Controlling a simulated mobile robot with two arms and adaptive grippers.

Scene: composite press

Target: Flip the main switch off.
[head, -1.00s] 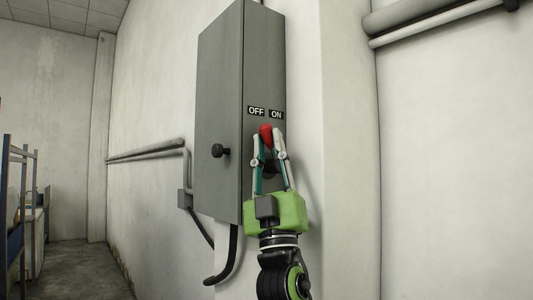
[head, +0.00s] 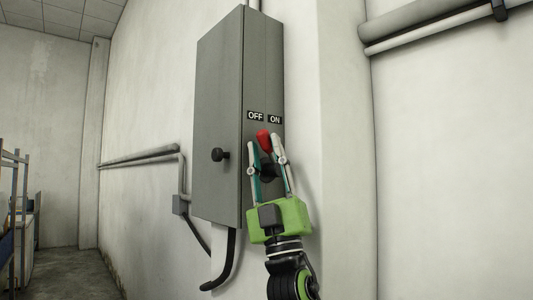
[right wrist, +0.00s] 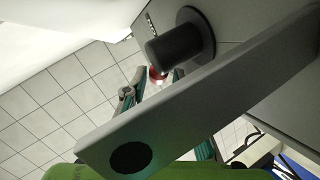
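The main switch's red handle (head: 264,142) is on the right face of a grey metal box (head: 220,120), below the white-lettered OFF label (head: 255,116) and ON label (head: 275,119). The handle points up and leans slightly left, with its tip below the gap between the labels. My right gripper (head: 265,140) comes from below, its fingers apart on either side of the handle; I cannot tell whether either touches it. In the right wrist view the red handle (right wrist: 157,74) shows partly between the fingers, behind a dark cylinder. My left gripper is not in view.
A black knob (head: 220,154) sticks out of the box's left face. A black curved cable (head: 230,262) hangs below the box. Pipes (head: 140,158) run along the wall, and a shelf (head: 15,215) stands far left.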

